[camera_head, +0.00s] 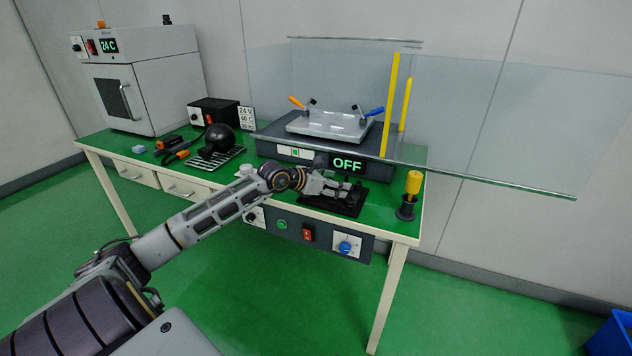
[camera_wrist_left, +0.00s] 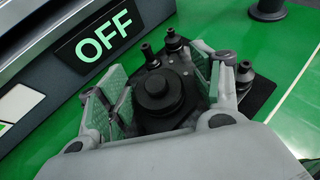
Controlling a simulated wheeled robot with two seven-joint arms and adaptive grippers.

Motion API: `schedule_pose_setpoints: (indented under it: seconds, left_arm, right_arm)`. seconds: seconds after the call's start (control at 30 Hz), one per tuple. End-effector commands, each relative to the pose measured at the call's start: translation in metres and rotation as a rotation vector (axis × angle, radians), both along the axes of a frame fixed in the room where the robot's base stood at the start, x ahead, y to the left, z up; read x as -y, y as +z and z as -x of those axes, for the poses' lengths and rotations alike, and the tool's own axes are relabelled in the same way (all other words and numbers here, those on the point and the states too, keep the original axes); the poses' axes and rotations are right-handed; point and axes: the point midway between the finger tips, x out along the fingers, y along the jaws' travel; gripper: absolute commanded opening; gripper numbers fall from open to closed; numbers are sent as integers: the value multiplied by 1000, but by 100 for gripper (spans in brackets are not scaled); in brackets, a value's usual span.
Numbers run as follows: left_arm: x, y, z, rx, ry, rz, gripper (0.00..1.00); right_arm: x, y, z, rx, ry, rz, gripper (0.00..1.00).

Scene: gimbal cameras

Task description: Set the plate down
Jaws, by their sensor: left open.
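A dark plate (camera_head: 350,207) lies on the green table top in front of the machine with the OFF display. In the left wrist view the plate (camera_wrist_left: 259,98) carries a round black knob (camera_wrist_left: 158,88) and several small black pegs. My left gripper (camera_head: 328,187) is over it. In the left wrist view my left gripper (camera_wrist_left: 160,98) is open, with its green-padded fingers on either side of the knob and gaps visible between. The gripper and arm hide part of the plate in the head view. My right gripper is in neither view.
A machine (camera_head: 270,150) with a light grey panel (camera_head: 330,125), coloured-handle clamps, yellow posts and a clear screen stands behind. A yellow-topped black holder (camera_head: 407,205) is at right. A black dome (camera_head: 219,138), tools and a white oven (camera_head: 145,95) are at left.

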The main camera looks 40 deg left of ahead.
Motion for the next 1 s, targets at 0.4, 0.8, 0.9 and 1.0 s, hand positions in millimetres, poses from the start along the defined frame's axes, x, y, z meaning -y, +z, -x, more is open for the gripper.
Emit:
schedule_pose_setpoints:
  seconds: [0.4,0.8,0.9,1.0]
  left_arm:
    - [-7,7,16,0,2,0,66]
    - [-12,17,33,0,0,1,66]
    - [-14,18,37,-1,0,2,66]
    - [-15,20,41,-1,0,0,66]
  right_arm:
    - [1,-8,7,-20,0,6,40]
    - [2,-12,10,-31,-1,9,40]
    - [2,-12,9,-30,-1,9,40]
    - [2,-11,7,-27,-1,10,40]
